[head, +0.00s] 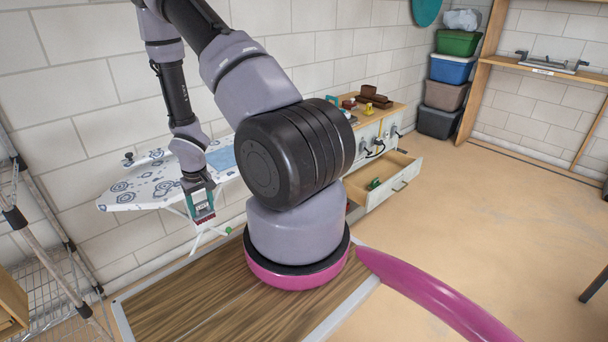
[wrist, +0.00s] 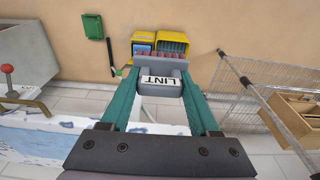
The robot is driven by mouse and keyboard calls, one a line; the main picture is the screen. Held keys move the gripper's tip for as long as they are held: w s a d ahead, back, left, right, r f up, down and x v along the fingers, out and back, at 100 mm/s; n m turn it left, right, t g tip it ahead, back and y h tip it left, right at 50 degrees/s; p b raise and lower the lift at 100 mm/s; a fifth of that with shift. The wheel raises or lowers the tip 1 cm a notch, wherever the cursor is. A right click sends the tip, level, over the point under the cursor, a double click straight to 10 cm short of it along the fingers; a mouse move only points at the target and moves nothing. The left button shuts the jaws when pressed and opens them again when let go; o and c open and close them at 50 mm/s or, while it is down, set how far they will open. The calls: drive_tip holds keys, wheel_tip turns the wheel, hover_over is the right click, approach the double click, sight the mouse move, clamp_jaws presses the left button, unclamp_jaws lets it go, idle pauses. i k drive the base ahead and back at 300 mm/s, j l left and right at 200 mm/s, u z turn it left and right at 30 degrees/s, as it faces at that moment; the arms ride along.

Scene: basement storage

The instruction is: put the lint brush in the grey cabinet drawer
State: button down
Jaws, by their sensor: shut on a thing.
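My gripper (head: 203,210) points down beside the ironing board in the head view. In the wrist view its teal fingers (wrist: 158,100) are shut on the lint brush (wrist: 160,84), a grey piece with a white label reading LINT, upside down in the picture. Its far end cannot be clearly told from what lies behind. The cabinet (head: 370,133), pale with a wooden top, stands against the wall, right of my gripper and partly hidden by my arm. Its drawer (head: 397,186) is pulled out, with a small green thing (head: 374,183) inside.
The ironing board (head: 150,188) with patterned cover stands along the wall at left. A wire rack (head: 45,265) is at the far left. Brown and yellow items (head: 372,98) sit on the cabinet top. Stacked bins (head: 446,92) stand in the corner. Floor right of the drawer is clear.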

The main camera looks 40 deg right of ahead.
sight(382, 181)
drive_tip(key=l+z, duration=0.25)
drive_tip(key=z, duration=0.15)
drive_tip(key=i+l+z, duration=0.1)
drive_tip(key=z, duration=0.3)
drive_tip(key=i+l+z, duration=0.15)
drive_tip(key=l+z, duration=0.2)
drive_tip(key=i+l+z, duration=0.3)
drive_tip(key=i+l, duration=0.4)
drive_tip(key=i+l+z, duration=0.3)
drive_tip(key=i+l, duration=0.95)
drive_tip(key=i, duration=0.2)
